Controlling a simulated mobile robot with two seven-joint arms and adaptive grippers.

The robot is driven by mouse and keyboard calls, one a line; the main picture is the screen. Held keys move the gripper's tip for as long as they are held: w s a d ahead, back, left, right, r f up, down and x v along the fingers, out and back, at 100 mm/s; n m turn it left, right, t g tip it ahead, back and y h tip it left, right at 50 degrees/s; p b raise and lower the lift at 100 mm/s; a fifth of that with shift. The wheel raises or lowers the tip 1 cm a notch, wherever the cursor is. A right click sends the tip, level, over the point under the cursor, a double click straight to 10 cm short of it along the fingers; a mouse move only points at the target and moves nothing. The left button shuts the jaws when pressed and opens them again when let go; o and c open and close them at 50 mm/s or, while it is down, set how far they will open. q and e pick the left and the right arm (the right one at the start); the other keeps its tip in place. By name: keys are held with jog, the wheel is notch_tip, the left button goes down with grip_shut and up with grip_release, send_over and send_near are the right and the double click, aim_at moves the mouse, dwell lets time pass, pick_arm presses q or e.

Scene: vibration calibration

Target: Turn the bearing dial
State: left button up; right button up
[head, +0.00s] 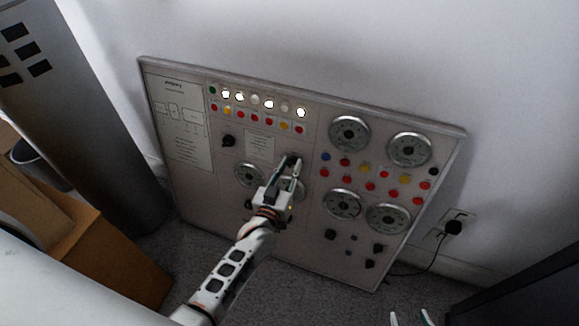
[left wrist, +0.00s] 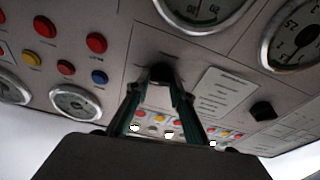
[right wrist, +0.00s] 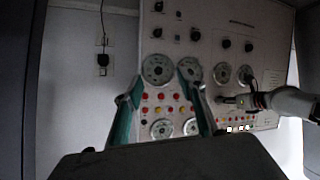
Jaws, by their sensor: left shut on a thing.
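A grey control panel (head: 200,195) leans against the wall, with black knobs, round gauges and colored buttons. My left gripper (head: 291,168) reaches the middle of the panel, its fingers closed around a black dial knob (head: 294,160). In the left wrist view the knob (left wrist: 160,72) sits between the fingertips (left wrist: 156,82), partly hidden by them. Its label cannot be read. A second black knob (head: 228,141) is to its left, free. My right gripper (head: 410,318) is at the lower edge of the head view, away from the panel; its fingers (right wrist: 160,85) are apart and empty.
A wall socket with a black plug (head: 453,228) and cable is right of the panel. Cardboard boxes (head: 120,255) and a grey cabinet (head: 85,110) stand at left. A dark object (head: 520,285) is at lower right. Several lamps (head: 268,104) are lit.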

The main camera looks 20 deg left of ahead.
pick_arm(q)
jog(key=shift+r+n, duration=0.15)
jog(key=shift+n, duration=0.85)
jog(key=shift+n+y+p, duration=0.5)
jog(key=shift+n+p, duration=0.05)
jog(key=shift+n, duration=0.45)
jog(key=shift+d+n, duration=0.1)
jog(key=shift+n, duration=0.7)
jog(key=shift+n+g+y+p, duration=0.35)
jog(key=shift+n+p, duration=0.25)
jog(key=shift+n, duration=0.6)
pick_arm(e)
jog(key=shift+s+d+f, duration=0.15)
jog(key=shift+s+d, duration=0.15)
jog(key=shift+s, duration=0.35)
pick_arm(q)
jog(key=shift+f+n, duration=0.2)
jog(key=shift+n, duration=0.1)
pick_arm(e)
jog(key=shift+d+f, duration=0.1)
jog(key=shift+f, duration=0.05)
jog(key=shift+w, duration=0.1)
pick_arm(q)
jog(key=o, duration=1.1)
pick_arm(e)
jog(key=shift+w+r, duration=0.1)
jog(key=shift+r, duration=0.15)
